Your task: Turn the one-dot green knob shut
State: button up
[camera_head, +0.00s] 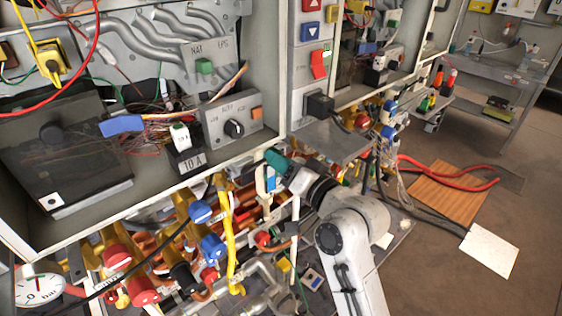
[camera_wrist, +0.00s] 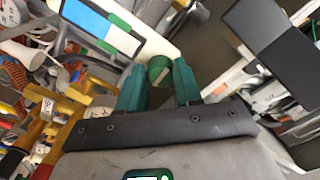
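A green knob (camera_wrist: 159,70) shows in the wrist view, with a pale grey patch on its lower part. Its dot marking is too small to make out. The two teal fingers of my gripper (camera_wrist: 160,80) stand on either side of it, with a gap about as wide as the knob. I cannot tell whether they press on it or only flank it. In the head view my gripper (camera_head: 276,160) reaches in just under the front edge of the heater cabinet. The knob is not discernible there, hidden by the gripper and pipes.
Red-handled (camera_head: 117,257) and blue-handled (camera_head: 212,247) valves crowd the pipes left of my arm. The cabinet's lower shelf (camera_head: 102,212) lies just above. A blue-and-white panel with a green end (camera_wrist: 120,38) is close to my left finger. Open floor (camera_head: 440,270) lies at right.

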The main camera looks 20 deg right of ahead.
jog(key=o, duration=0.4)
jog(key=b+v, duration=0.3)
jog(key=v, duration=0.7)
jog(key=shift+s, duration=0.35)
jog(key=shift+d, duration=0.1)
jog(key=s+d+f+n+g+h, duration=0.1)
jog(key=s+f+g, duration=0.3)
jog(key=f, duration=0.5)
jog(key=s+f+n+g+h, duration=0.1)
jog(key=s+f+g+h, duration=0.2)
jog(key=f, duration=0.7)
jog(key=s+d+f+n+g+h, duration=0.1)
jog(key=s+f+g, duration=0.3)
jog(key=s, duration=0.6)
jog(key=s+d+f+n+g, duration=0.1)
jog(key=s+d+f+g, duration=0.1)
jog(key=s+f+g, duration=0.3)
jog(key=s+f+b, duration=0.1)
jog(key=s+f, duration=0.2)
jog(key=s, duration=0.2)
jog(key=shift+s+d+f+h, duration=0.25)
jog(key=shift+f+h, duration=0.05)
jog(key=shift+h, duration=0.1)
